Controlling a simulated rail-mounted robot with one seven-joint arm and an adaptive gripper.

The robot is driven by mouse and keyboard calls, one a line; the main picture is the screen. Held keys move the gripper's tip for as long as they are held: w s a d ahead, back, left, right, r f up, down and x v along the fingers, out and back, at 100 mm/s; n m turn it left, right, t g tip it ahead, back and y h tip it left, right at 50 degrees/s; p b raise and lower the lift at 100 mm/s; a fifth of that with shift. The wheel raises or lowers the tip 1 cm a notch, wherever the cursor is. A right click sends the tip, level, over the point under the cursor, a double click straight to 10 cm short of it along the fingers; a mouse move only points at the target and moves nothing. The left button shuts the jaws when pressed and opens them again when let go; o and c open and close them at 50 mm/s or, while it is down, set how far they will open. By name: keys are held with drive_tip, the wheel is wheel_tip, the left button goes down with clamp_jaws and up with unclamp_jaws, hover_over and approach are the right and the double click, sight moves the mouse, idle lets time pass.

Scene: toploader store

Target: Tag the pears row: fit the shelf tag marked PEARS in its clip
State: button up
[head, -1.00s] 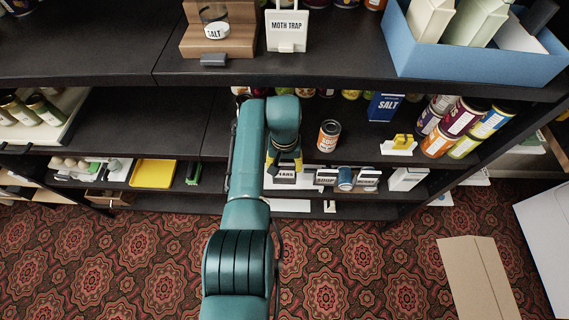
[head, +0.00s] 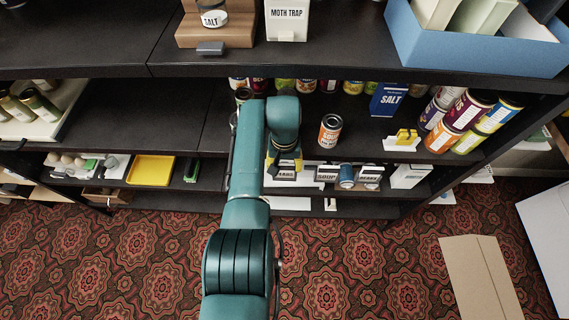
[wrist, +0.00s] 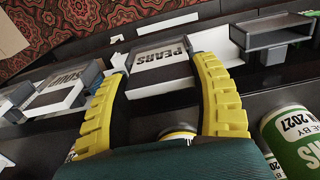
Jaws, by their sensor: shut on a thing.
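The PEARS tag (wrist: 160,68) is a white plate with dark letters, lying between the yellow fingers of my gripper (wrist: 157,55) in the wrist view. The fingertips hold it by its two sides, close to the dark shelf edge. In the head view my gripper (head: 284,158) is at the shelf front, left of the SOUP tag (head: 327,173), and partly covers the PEARS tag (head: 285,175). I cannot tell whether the PEARS tag touches a clip.
A tagged holder (wrist: 58,96) is close left of my fingers in the wrist view; a green can (wrist: 290,142) is at lower right.

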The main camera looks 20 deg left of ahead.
drive_tip(key=shift+f+b, duration=0.3)
drive_tip(key=shift+f, duration=0.05)
drive_tip(key=o, duration=1.2)
wheel_tip(320, 180, up, 12)
